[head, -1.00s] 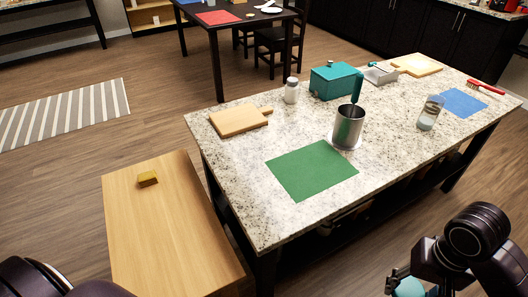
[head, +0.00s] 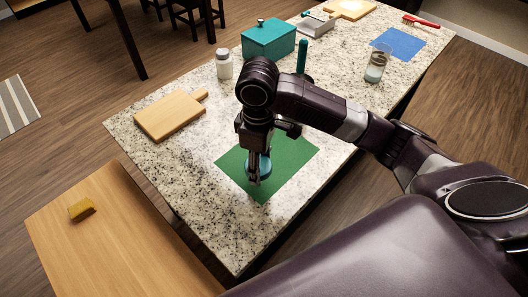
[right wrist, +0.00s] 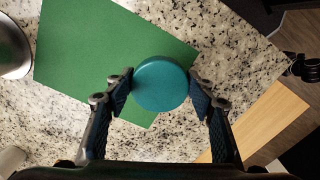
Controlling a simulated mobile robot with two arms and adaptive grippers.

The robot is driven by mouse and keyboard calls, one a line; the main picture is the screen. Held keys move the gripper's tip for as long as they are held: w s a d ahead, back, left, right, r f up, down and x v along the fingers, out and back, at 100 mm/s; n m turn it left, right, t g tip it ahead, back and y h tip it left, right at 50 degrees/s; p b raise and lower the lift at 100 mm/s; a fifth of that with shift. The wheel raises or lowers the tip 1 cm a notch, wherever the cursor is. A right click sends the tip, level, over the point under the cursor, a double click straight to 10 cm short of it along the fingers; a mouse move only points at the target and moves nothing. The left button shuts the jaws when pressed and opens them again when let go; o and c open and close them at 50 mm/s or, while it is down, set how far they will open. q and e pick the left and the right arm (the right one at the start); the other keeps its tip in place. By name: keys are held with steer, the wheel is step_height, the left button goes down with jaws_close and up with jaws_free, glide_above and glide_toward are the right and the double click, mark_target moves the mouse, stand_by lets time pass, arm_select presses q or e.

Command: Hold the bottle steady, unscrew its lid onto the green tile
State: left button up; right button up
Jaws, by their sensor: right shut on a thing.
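My right gripper (head: 258,178) is shut on a round teal lid (head: 264,166) above the green tile (head: 295,150). In the right wrist view the lid (right wrist: 160,83) sits between the two fingertips (right wrist: 161,92), over the near edge of the tile (right wrist: 110,50). I cannot tell whether the lid touches the tile, and no bottle shows under it. A clear container (head: 375,68) with pale contents stands upright at the right, near the blue square; I cannot tell whether it is the bottle.
A cutting board (head: 168,115), a white shaker (head: 224,66) and a teal box (head: 268,40) stand beyond the tile. A metal pot (right wrist: 12,50) stands beside the tile, mostly hidden by my arm in the head view.

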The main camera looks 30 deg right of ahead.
steer(key=r+n, duration=0.1)
steer(key=n, duration=0.1)
steer(key=w+r+n, duration=0.1)
steer(key=r+n, duration=0.1)
steer(key=n, duration=0.1)
steer(key=w+d+r+n+p, duration=0.1)
steer(key=n, duration=0.2)
steer(key=shift+w+r, duration=0.15)
steer(key=shift+r, duration=0.05)
steer(key=w+d+r+n+p, duration=0.2)
steer(key=w+r+n+p, duration=0.15)
steer(key=r+n, duration=1)
arm_select(q)
steer(key=r, duration=0.1)
steer(key=s+r, duration=0.1)
steer(key=r, duration=0.3)
steer(key=shift+s+r+p, duration=0.15)
steer(key=shift+s+p, duration=0.1)
steer(key=shift+p, duration=0.1)
arm_select(e)
steer(key=f+n, duration=0.1)
steer(key=f, duration=0.6)
steer(key=f+n, duration=0.2)
steer(key=f, duration=0.6)
steer(key=f+n, duration=0.1)
steer(key=f, duration=0.7)
steer(key=shift+w+d+f, duration=0.15)
steer(key=shift+w+f, duration=0.05)
steer(key=shift+w, duration=0.15)
steer(key=shift+f, duration=0.15)
